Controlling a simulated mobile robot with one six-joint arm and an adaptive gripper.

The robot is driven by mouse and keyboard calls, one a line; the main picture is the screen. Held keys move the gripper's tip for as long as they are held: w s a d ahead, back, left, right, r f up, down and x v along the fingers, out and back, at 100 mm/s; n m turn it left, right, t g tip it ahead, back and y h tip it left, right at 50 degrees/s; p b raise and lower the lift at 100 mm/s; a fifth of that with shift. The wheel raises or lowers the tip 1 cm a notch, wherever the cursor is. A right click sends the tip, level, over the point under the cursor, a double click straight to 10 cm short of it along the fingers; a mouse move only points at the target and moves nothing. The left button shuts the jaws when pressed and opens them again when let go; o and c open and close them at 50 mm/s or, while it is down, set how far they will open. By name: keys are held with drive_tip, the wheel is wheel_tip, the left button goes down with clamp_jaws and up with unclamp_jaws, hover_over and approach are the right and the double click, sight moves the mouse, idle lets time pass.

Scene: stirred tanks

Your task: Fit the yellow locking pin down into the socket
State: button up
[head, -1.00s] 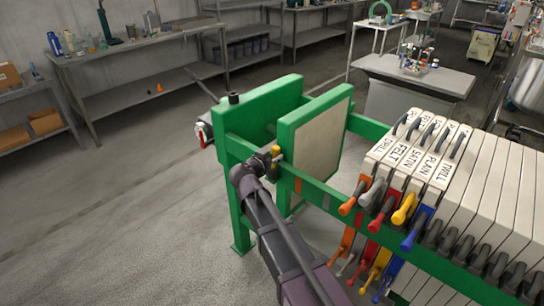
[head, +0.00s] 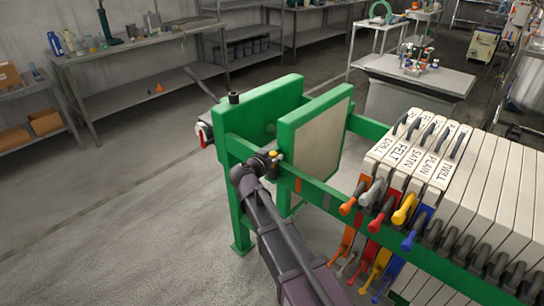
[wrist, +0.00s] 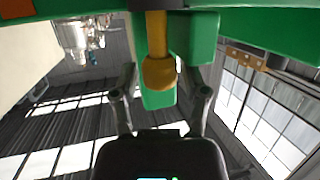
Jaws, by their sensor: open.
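The yellow locking pin (wrist: 158,72) is in the middle of the wrist view. Its rounded knob points toward my gripper, and its shaft runs up to a dark collar (wrist: 160,4) at the top edge against the green frame; this looks like the socket. How deep the shaft sits I cannot tell. My gripper (wrist: 165,88) is open, one finger on each side of the knob with gaps showing. In the head view my gripper (head: 258,165) is at the green rail, and only a small yellow part of the pin (head: 273,154) shows beside it.
The green rail (head: 335,203) runs right from the green end plates (head: 285,125). White labelled plates (head: 420,150) with coloured handles hang to the right. A black knob (head: 234,97) tops the left end plate. Open floor (head: 120,200) lies left.

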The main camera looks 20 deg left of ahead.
drive_tip(key=shift+r+p, duration=4)
drive_tip(key=shift+r, duration=0.3)
